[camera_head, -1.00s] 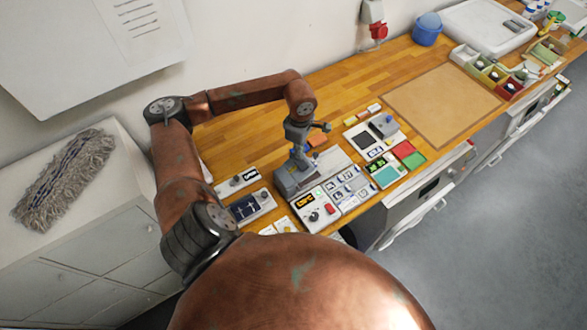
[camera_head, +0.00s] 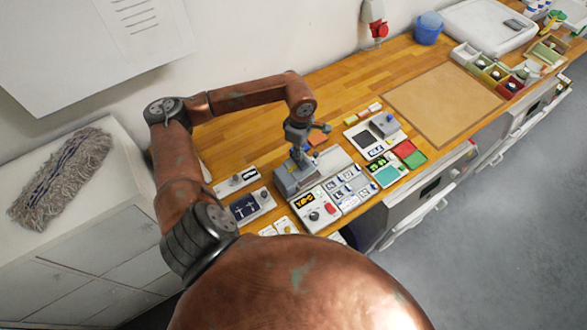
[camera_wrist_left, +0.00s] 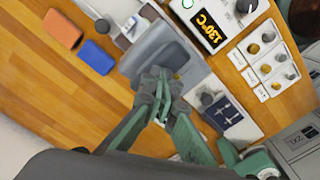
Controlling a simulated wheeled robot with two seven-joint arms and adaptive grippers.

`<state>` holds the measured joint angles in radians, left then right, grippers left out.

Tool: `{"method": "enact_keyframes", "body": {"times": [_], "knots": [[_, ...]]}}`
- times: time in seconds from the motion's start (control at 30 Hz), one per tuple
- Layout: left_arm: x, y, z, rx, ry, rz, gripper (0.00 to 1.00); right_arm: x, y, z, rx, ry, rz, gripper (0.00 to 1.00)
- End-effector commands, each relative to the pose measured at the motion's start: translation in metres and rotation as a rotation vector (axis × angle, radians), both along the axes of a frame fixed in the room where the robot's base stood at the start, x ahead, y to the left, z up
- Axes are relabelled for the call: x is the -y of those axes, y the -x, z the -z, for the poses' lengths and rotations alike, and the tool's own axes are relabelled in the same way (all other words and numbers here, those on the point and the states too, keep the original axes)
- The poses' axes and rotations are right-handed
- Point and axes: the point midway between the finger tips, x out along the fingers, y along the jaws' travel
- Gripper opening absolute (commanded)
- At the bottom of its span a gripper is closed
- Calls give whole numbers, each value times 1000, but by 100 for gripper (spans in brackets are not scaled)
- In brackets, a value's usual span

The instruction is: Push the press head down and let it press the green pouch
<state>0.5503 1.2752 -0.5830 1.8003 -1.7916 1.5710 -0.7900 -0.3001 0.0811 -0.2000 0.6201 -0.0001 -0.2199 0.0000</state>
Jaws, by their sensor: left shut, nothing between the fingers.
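The grey press (camera_head: 296,181) stands on the wooden bench, and its head also shows in the left wrist view (camera_wrist_left: 150,45). My left gripper (camera_head: 300,158) is shut and empty, pointing down at the press head. In the left wrist view its green-grey fingers (camera_wrist_left: 163,82) overlap the head's near edge; I cannot tell whether they touch it. A small yellow-green bit shows beside the fingertips; I cannot tell whether it is the green pouch. The pouch is otherwise hidden. My right gripper is not in view.
A control box with an amber 130°C display (camera_wrist_left: 208,25) adjoins the press. An orange pad (camera_wrist_left: 62,29) and a blue pad (camera_wrist_left: 96,57) lie on the bench beyond it. A dark blue panel (camera_head: 246,209) lies left of the press. The tan mat (camera_head: 441,103) is clear.

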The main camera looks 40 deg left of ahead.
Motion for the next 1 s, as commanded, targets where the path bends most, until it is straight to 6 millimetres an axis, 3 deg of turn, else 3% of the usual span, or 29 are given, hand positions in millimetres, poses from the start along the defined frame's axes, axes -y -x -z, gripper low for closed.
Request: {"method": "enact_keyframes", "body": {"times": [1.0], "knots": [[3, -11, 16, -4, -1, 0, 0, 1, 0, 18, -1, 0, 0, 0]]}}
